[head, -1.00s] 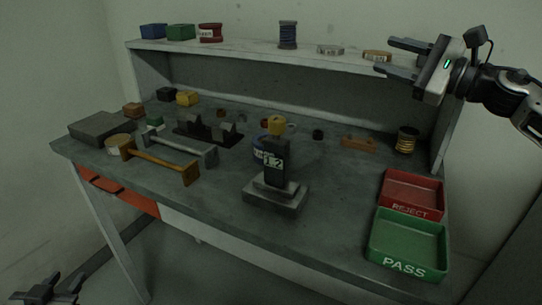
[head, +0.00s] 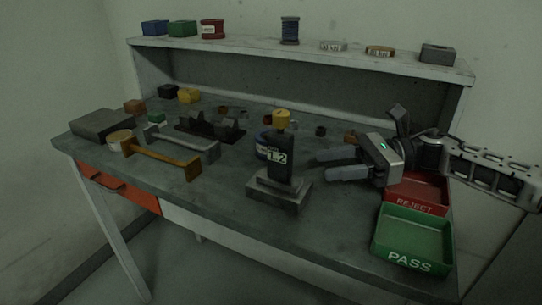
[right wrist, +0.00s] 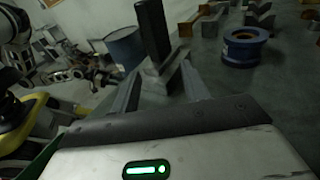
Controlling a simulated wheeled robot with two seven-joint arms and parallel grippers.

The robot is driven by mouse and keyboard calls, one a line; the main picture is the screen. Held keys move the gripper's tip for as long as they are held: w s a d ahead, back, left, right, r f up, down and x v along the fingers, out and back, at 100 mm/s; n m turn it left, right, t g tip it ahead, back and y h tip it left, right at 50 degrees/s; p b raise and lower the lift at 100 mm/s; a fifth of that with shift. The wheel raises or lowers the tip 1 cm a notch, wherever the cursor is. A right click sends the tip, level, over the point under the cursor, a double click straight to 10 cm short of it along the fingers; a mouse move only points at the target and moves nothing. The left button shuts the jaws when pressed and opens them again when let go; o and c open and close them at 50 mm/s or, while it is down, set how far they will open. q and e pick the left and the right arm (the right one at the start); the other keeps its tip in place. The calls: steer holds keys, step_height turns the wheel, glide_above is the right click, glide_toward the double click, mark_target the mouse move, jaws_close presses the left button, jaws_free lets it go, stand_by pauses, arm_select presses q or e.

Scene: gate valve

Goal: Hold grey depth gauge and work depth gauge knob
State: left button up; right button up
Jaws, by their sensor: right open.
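My left gripper is not in view.
The red REJECT tray (head: 416,190) lies partly behind my right gripper, with the green PASS tray (head: 413,240) in front. A blue ring-shaped spool (right wrist: 245,46) sits behind the gauge. The bench front between gauge and PASS tray is clear.

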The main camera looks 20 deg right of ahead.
mark_target(292, 169)
steer(key=p+x, duration=0.2)
steer(key=x, duration=0.1)
steer(key=p+x, duration=0.1)
steer(key=x, duration=0.1)
steer(key=shift+a+r, duration=0.1)
steer(key=shift+r, duration=0.25)
steer(key=shift+w+a+f+b, duration=0.15)
steer(key=shift+a+f+b, duration=0.1)
steer(key=shift+a, duration=0.25)
steer(key=shift+w+a+f+b, duration=0.15)
steer(key=shift+a+f+b, duration=0.05)
steer(key=shift+a, duration=0.35)
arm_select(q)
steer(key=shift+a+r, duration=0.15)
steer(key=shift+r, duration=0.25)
arm_select(e)
steer(key=shift+x, duration=0.95)
steer(key=shift+w, duration=0.1)
